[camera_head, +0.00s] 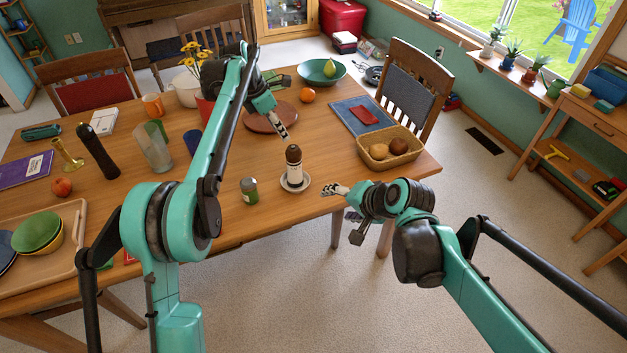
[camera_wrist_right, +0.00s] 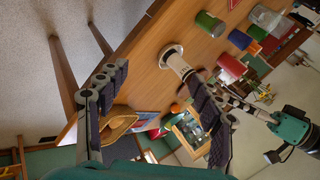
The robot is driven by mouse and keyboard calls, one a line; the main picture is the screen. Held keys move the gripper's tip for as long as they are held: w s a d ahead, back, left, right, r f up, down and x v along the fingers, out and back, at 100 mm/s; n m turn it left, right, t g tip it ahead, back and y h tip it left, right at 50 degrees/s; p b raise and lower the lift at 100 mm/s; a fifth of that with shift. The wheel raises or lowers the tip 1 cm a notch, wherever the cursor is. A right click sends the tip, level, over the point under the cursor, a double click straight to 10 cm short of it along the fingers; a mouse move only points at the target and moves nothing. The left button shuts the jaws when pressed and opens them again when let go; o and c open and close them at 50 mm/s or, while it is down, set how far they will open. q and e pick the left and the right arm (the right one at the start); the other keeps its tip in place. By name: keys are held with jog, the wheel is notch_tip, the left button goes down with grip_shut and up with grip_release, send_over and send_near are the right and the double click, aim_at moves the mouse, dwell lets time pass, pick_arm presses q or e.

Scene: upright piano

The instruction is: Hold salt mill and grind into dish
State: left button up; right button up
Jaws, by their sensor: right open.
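An upright white mill with a dark brown top (camera_head: 294,165), seemingly the salt mill, stands on a small white round dish or saucer (camera_head: 296,187) near the table's front edge. In the right wrist view the mill (camera_wrist_right: 177,63) points towards the camera, its top partly behind one finger, with the white dish rim (camera_wrist_right: 164,55) at its base. My right gripper (camera_head: 342,213) is open and empty, to the right of and apart from the mill; its spread fingers also show in the wrist view (camera_wrist_right: 150,82). My left gripper (camera_head: 284,106) appears open, above the terracotta round plate (camera_head: 263,123) behind the mill.
A green can (camera_head: 249,190) stands left of the mill. A bread basket (camera_head: 408,158) is to the right, with a red item on a blue mat (camera_head: 350,113) behind. A teal bowl with a pear (camera_head: 312,79) and an orange (camera_head: 307,95) stand farther back. Glasses and a tall dark bottle-shaped object (camera_head: 97,150) are left.

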jog(key=w+a+f+m+y, duration=0.25)
jog(key=w+m, duration=0.25)
jog(key=w, duration=0.5)
jog(key=m+t+y, duration=0.2)
jog(key=m+y, duration=0.3)
jog(key=m, duration=0.3)
send_near(301, 174)
jog(key=a+r, duration=0.3)
jog(key=a, duration=0.1)
jog(key=f+m, duration=0.1)
jog(key=w+f+m+t+y, duration=0.1)
jog(key=f, duration=0.1)
jog(key=w+f+m, duration=0.1)
jog(key=m, duration=0.1)
jog(key=shift+w+d+f+t+y, duration=0.15)
jog(key=shift+f+t+y, duration=0.15)
jog(key=shift+t+y, duration=0.1)
jog(key=shift+f+m, duration=0.4)
jog(key=shift+m, duration=0.1)
jog(key=x, duration=0.7)
jog(key=shift+w+a+r, duration=0.1)
jog(key=shift+w+a, duration=0.1)
jog(key=shift+a, duration=0.05)
